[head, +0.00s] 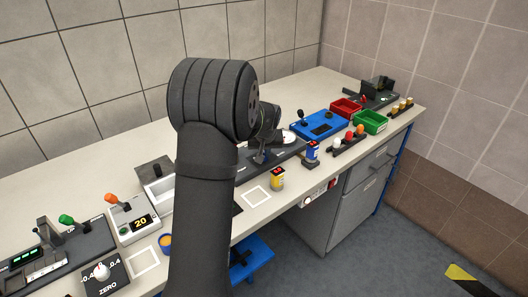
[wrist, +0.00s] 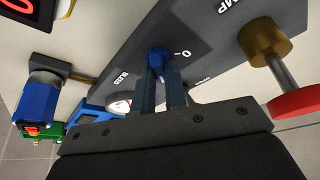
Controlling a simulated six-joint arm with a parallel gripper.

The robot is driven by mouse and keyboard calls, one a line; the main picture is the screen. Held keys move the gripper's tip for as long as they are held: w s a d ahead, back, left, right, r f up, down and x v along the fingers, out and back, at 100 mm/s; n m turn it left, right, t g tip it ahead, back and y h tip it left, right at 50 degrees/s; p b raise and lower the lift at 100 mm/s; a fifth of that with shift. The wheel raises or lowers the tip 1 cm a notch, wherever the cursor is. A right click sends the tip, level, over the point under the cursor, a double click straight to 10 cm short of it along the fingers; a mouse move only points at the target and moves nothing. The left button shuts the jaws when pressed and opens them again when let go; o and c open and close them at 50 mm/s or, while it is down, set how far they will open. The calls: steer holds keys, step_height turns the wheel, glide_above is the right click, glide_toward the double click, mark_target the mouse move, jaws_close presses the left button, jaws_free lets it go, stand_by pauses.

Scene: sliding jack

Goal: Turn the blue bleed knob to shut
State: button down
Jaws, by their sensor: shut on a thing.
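The blue bleed knob (wrist: 158,57) sits on a dark grey plate (wrist: 205,45) lettered BLEED and OPEN, with a white mark beside the knob. My gripper (wrist: 160,72) is shut on the knob, one finger on each side. The fingers cover part of the knob, so I cannot tell its exact setting. In the head view, my gripper (head: 262,158) is down at the dark plate (head: 285,157), and my arm hides much of that area.
A brass post with a red-ended lever (wrist: 290,100) stands right of the knob in the wrist view, by PUMP lettering. Red (head: 345,107) and green (head: 370,122) bins stand farther back.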

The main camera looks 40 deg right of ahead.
steer(key=n, duration=0.2)
steer(key=n+y, duration=0.1)
steer(key=n, duration=0.1)
steer(key=shift+d+t+y, duration=0.15)
steer(key=shift+t+y, duration=0.15)
steer(key=n, duration=0.2)
steer(key=n+y, duration=0.1)
steer(key=n, duration=0.1)
steer(key=shift+d+y, duration=0.1)
steer(key=shift+y, duration=0.2)
steer(key=n+y, duration=0.1)
steer(key=n, duration=0.2)
steer(key=shift+n, duration=0.4)
steer(key=shift+d+n+g+y, duration=0.1)
steer(key=shift+n+g+y, duration=0.25)
steer(key=shift+n, duration=0.6)
steer(key=shift+d+n+g+y, duration=0.15)
steer(key=shift+n+y, duration=0.3)
steer(key=shift+n, duration=0.5)
steer(key=shift+a, duration=0.15)
steer(key=c, duration=1.5)
jaws_free()
steer(key=shift+o, duration=0.2)
